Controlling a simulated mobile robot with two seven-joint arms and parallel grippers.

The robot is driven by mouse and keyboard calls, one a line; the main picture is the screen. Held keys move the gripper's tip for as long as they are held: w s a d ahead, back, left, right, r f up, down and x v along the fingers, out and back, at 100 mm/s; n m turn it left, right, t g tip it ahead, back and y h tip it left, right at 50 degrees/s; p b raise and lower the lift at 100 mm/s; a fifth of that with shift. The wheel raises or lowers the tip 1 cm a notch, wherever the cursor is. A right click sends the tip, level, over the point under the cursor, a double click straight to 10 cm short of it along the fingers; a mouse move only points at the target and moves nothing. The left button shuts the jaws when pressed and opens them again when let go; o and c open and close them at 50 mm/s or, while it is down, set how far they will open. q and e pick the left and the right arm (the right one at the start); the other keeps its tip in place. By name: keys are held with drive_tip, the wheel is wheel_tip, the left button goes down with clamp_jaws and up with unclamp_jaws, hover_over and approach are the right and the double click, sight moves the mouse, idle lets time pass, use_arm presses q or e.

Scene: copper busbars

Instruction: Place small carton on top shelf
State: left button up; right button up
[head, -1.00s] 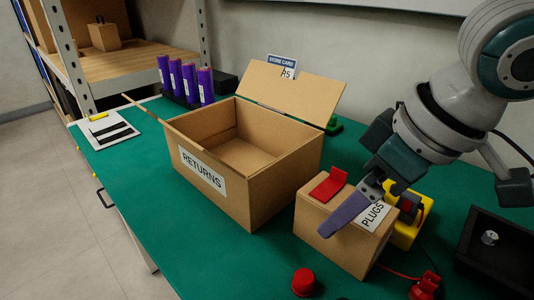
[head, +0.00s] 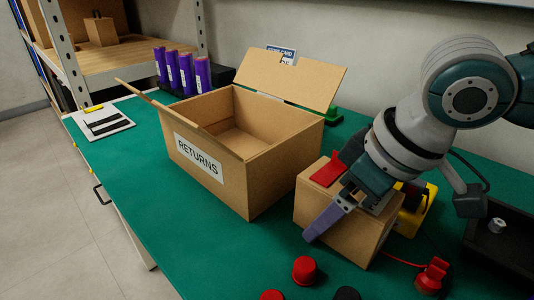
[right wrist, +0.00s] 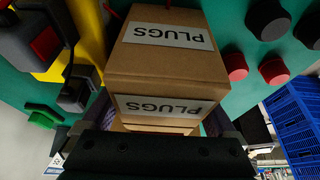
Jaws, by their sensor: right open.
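A small brown carton labelled PLUGS (head: 335,215) stands on the green bench, with a red piece (head: 328,170) at its top. In the right wrist view the carton (right wrist: 165,75) shows two PLUGS labels. My right gripper (head: 340,208) is open at the carton, with one purple finger down along its near face. In the right wrist view, purple finger parts show on both sides of the carton; whether they touch it I cannot tell. A shelf unit with a wooden board (head: 128,62) stands at the upper left. My left gripper is not in view.
A large open RETURNS box (head: 240,185) stands left of the carton, flaps raised. Purple cylinders (head: 187,75) stand behind it. A yellow-and-black device (head: 415,212), a black tray (head: 490,262) and red knobs (head: 305,270) are close by. Another carton (head: 101,32) sits on the shelf.

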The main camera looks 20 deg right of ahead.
drive_tip(key=shift+f, duration=0.1)
drive_tip(key=shift+c, duration=0.2)
clamp_jaws()
idle(0.5)
